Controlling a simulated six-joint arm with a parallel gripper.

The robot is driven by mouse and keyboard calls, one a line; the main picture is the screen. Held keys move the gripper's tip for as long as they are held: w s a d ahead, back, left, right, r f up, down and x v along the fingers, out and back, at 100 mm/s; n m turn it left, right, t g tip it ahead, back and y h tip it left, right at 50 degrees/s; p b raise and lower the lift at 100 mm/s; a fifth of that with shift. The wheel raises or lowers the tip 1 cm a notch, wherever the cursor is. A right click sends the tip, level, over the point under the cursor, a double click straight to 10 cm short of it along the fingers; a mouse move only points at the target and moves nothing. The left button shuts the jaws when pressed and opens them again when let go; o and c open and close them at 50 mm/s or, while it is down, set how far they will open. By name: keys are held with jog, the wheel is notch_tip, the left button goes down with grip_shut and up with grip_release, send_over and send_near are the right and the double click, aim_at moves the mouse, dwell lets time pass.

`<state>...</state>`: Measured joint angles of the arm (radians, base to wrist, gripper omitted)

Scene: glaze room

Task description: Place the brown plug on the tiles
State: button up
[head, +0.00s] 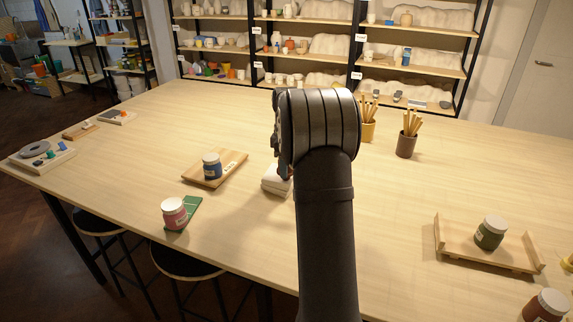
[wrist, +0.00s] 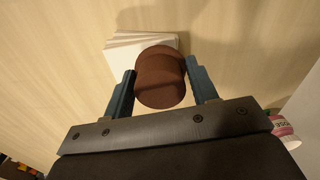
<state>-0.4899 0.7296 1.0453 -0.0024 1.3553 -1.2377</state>
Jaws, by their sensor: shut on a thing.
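The brown plug (wrist: 160,77) is between the two fingers of my gripper (wrist: 162,88) in the wrist view, and my gripper is shut on it. A stack of white tiles (wrist: 128,41) lies on the table just beyond the plug in the wrist view, partly hidden behind it. In the head view the white tiles (head: 271,184) lie near the table's middle, partly hidden by my arm. The plug and fingertips are hidden behind my arm there. I cannot tell the exact height of the plug above the table.
A blue jar (head: 212,166) on a wooden board (head: 232,163) and a pink jar (head: 174,213) by a green card (head: 200,204) stand left of the tiles. Two pots of sticks (head: 406,146) stand behind my arm. A wooden tray (head: 460,246) with a green jar (head: 490,233) is at right.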

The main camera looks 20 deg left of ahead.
jog(key=shift+f, duration=0.15)
jog(key=o, duration=1)
notch_tip(320, 180, up, 12)
jog(key=shift+r, duration=0.2)
jog(key=shift+s, duration=0.1)
notch_tip(320, 180, down, 12)
jog(key=shift+r, duration=1.85)
